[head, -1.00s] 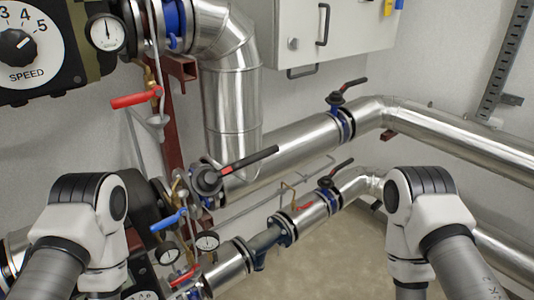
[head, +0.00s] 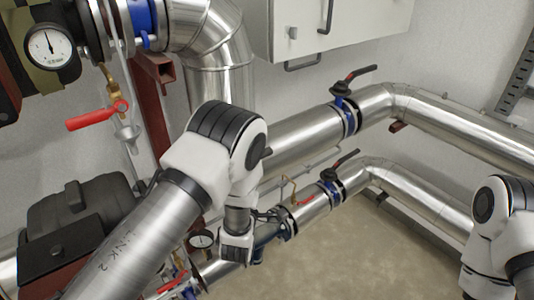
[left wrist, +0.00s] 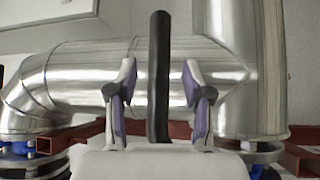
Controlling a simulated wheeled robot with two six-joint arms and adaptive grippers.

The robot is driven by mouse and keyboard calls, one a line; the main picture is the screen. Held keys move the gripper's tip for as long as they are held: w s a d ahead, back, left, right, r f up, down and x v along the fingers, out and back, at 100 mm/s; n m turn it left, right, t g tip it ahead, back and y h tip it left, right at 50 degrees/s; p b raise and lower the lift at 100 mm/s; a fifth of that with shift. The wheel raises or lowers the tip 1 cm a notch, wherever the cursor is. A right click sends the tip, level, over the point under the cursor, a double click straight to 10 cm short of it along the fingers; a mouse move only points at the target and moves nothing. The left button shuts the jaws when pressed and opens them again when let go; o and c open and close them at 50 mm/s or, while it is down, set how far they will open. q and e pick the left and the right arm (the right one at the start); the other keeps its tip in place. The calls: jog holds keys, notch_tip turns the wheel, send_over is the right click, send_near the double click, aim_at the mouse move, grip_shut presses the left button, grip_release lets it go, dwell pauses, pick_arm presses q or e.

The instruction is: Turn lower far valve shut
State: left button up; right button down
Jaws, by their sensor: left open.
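The lower far valve (head: 330,180) sits on the lower silver pipe in the head view. Its black lever (head: 347,158) slants up to the right. My left arm reaches in from the left, and its wrist is left of this valve; the fingers are not clear there. In the left wrist view my left gripper (left wrist: 158,72) is open. A black bar-shaped lever (left wrist: 159,35) stands upright between its fingers, with a gap on both sides; its lower end is hidden. I cannot tell which valve it belongs to. My right gripper is out of view; only part of that arm shows.
An upper valve (head: 343,103) with a black lever sits on the upper pipe (head: 290,140). A red-handled valve (head: 98,116) and a gauge (head: 51,46) are at the left. A white cabinet (head: 345,30) hangs above. Floor at the lower right (head: 370,250) is clear.

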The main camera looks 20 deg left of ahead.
pick_arm(q)
jog(key=w, duration=0.2)
jog(key=w+p, duration=0.1)
jog(key=w, duration=0.1)
jog(key=w+a+r+p, duration=0.1)
jog(key=w, duration=0.1)
jog(key=shift+w, duration=0.3)
jog(key=shift+s+a, duration=0.2)
jog(key=shift+s, duration=0.05)
jog(key=shift+c, duration=0.8)
grip_shut()
